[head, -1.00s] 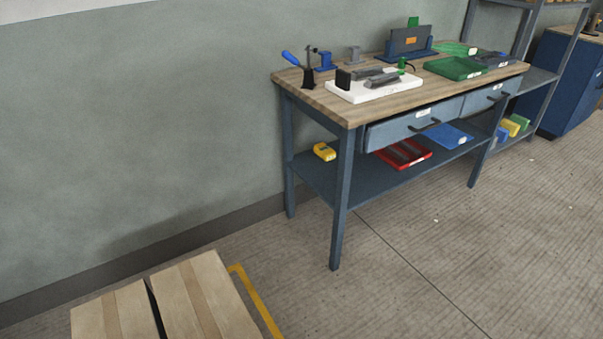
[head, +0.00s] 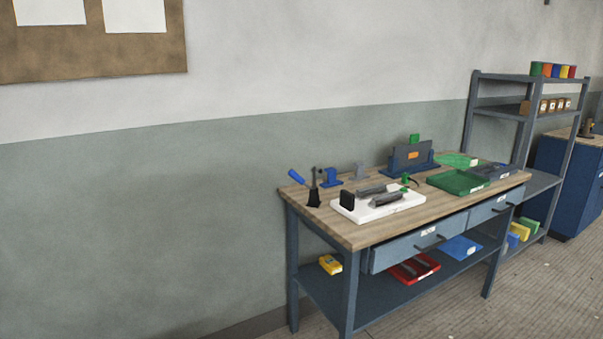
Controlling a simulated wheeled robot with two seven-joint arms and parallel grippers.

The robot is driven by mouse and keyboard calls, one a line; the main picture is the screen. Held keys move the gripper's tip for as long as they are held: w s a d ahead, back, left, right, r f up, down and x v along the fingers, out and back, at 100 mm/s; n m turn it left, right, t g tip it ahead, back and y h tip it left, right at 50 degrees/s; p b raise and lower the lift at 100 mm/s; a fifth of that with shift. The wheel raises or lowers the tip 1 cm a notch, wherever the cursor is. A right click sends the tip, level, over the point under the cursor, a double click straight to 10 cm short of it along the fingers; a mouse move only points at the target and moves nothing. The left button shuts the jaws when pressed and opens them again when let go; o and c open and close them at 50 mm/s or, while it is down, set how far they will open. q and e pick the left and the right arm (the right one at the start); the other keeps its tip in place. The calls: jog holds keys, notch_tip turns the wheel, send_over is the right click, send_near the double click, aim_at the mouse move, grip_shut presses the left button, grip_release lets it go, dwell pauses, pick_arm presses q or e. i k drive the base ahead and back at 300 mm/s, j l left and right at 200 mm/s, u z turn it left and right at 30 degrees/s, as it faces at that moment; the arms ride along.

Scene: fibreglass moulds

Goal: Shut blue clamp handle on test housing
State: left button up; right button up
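The blue clamp handle (head: 297,178) is at the left end of the workbench top, tilted up and to the left from a dark clamp base (head: 314,195). Beside it to the right stands a small blue block-like fixture (head: 331,177). A white board (head: 378,207) carries a black upright block (head: 347,200) and grey moulded parts (head: 385,199). I cannot tell which piece is the test housing. Neither of my grippers is in view, and the bench is some way off.
The wooden bench top (head: 365,233) also holds a green tray (head: 458,182) and a dark panel in a blue stand (head: 411,156). A red tray (head: 414,268) lies on the lower shelf. A shelving rack (head: 525,110) stands at right. Floor is open at lower right.

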aim_at(295, 175)
jog(key=l, duration=0.65)
jog(key=i+l+z, duration=0.1)
jog(key=l, duration=0.55)
jog(key=i+l, duration=0.25)
jog(key=i+l+z, duration=0.1)
jog(key=i, duration=0.35)
jog(key=i+j, duration=0.2)
jog(key=i, duration=0.2)
jog(key=i+j+z, duration=0.1)
jog(key=i, duration=0.25)
jog(key=i+j, duration=0.35)
